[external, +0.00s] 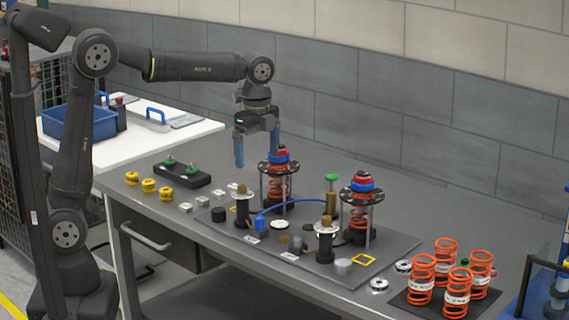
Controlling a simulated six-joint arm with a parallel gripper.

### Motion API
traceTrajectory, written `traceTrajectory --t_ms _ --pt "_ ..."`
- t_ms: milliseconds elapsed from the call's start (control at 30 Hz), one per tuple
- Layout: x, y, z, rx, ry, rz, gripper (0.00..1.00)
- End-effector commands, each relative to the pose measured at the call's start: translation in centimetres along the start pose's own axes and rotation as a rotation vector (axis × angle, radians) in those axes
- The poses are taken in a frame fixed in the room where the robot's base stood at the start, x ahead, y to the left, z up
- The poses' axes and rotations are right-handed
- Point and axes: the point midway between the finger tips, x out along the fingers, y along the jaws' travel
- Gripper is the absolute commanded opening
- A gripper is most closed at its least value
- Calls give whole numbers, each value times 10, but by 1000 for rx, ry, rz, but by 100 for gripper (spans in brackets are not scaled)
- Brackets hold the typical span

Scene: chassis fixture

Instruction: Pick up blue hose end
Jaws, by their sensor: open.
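The blue hose end (261,224) is a small blue fitting standing low on the dark fixture plate (385,255), near the plate's front left. A thin blue hose (297,202) arches from it to the right, toward the brass-coloured post. My gripper (256,151) hangs pointing down above the back left part of the plate. Its two blue fingers are apart with nothing between them. It is well above the hose end and apart from it. The hose's far end is partly hidden among the parts on the plate.
Two spring assemblies (277,182) (361,205) and two dark posts (242,208) (325,241) stand close around the hose. Orange springs (446,255) stand at the right. Yellow parts (149,186) and a black block (182,175) lie left. The table's back strip is clear.

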Motion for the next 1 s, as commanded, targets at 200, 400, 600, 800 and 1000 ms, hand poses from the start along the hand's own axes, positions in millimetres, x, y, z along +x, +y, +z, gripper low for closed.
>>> traceTrajectory --t_ms 200,400,600,800,1000 --pt "0 0 0 0 0 0 100" --pt "0 0 0 0 0 0 100" --pt "0 0 0 0 0 0 78" --pt "0 0 0 0 0 0 51" --pt "0 0 0 -2 0 0 51"
